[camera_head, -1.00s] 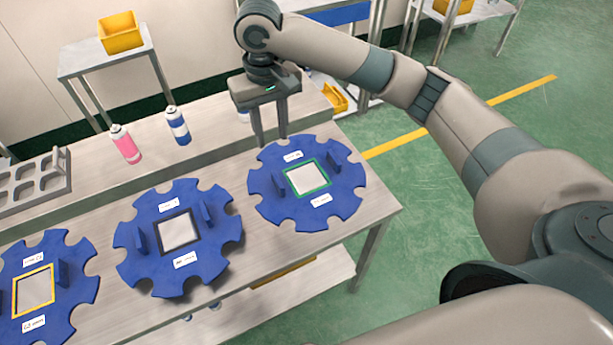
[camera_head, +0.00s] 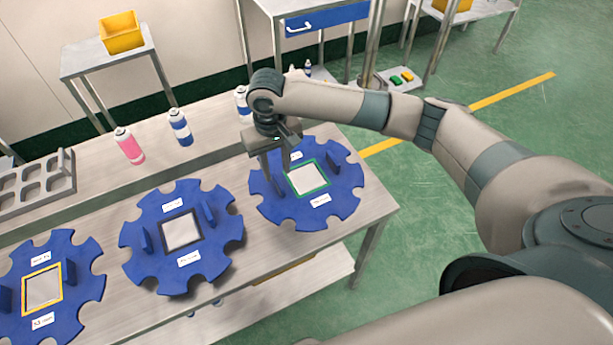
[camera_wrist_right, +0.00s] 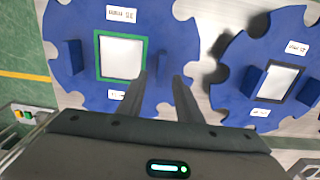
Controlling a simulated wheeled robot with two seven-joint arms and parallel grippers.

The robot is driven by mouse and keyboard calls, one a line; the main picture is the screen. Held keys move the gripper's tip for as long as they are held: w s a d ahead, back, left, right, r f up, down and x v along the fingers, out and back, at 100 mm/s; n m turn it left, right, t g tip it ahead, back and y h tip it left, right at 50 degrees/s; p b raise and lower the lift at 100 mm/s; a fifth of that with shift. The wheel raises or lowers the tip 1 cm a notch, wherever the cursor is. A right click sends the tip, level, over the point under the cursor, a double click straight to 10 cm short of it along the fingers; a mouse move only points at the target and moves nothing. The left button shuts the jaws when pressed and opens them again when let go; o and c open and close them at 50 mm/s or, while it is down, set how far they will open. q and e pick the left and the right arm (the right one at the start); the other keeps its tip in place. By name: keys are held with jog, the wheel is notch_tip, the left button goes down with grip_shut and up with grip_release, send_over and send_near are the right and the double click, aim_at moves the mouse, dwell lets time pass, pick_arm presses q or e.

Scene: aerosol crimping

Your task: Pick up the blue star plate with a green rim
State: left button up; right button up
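The blue star plate with a green rim (camera_head: 345,185) lies at the right end of the table. Its green-rimmed square (camera_head: 307,179) has a pale centre. My right gripper (camera_head: 282,170) is over the plate's left side, by its left upright tab. In the right wrist view the green-rimmed plate (camera_wrist_right: 88,23) fills the upper left. There my right gripper (camera_wrist_right: 159,78) is open, with an upright blue tab (camera_wrist_right: 162,65) lined up between its fingertips. I cannot tell whether the fingers reach down around the tab. My left gripper is not in view.
A dark-rimmed blue plate (camera_head: 218,248) lies in the middle, and a yellow-rimmed one (camera_head: 80,265) at left. A pink can (camera_head: 130,147), a blue-and-white can (camera_head: 180,128) and a grey rack (camera_head: 35,190) stand on the raised shelf behind.

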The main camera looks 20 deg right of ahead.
aim_at(278, 180)
jog(key=shift+s+f+p, duration=0.1)
jog(key=shift+f+p, duration=0.4)
jog(key=shift+f, duration=0.1)
notch_tip(278, 180, down, 3)
jog(key=shift+s+f+p, duration=0.1)
jog(key=shift+s+p, duration=0.05)
jog(key=shift+p, duration=0.4)
jog(key=shift+f, duration=0.4)
grip_shut()
